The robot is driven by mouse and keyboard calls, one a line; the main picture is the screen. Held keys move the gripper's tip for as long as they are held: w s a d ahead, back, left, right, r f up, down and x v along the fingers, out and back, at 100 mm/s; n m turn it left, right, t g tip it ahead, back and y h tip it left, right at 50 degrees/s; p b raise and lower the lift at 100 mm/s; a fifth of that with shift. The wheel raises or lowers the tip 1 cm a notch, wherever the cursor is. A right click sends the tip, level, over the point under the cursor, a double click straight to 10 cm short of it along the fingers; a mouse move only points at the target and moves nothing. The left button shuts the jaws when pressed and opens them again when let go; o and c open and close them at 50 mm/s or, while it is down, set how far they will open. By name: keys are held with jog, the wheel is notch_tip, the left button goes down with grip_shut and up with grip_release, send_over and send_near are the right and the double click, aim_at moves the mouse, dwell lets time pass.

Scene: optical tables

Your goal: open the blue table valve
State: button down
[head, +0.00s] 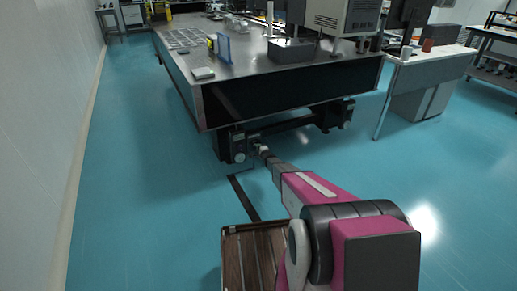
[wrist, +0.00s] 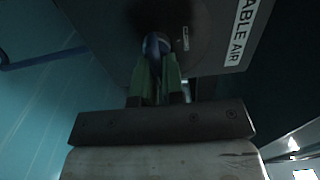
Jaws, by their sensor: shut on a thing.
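The blue table valve (wrist: 155,43) shows in the wrist view as a rounded blue handle in front of a dark panel, beside a white label ending in "ABLE AIR" (wrist: 242,30). My gripper (wrist: 157,62) has its two green fingers closed around the blue handle; the fingers hide part of it. In the head view my gripper (head: 258,148) reaches the dark support under the near end of the optical table (head: 285,88). The valve is too small to make out there.
A blue hose (wrist: 40,58) runs left from the panel in the wrist view. A white side table (head: 425,62) stands to the right in the head view. A dark strip (head: 243,197) lies on the floor below the table. The floor at left is clear.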

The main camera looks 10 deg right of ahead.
jog(key=shift+d, duration=0.1)
jog(key=c, duration=1.2)
grip_release()
jog(key=shift+c, duration=0.2)
jog(key=v, duration=1)
jog(key=shift+s, duration=0.4)
jog(key=shift+d, duration=0.1)
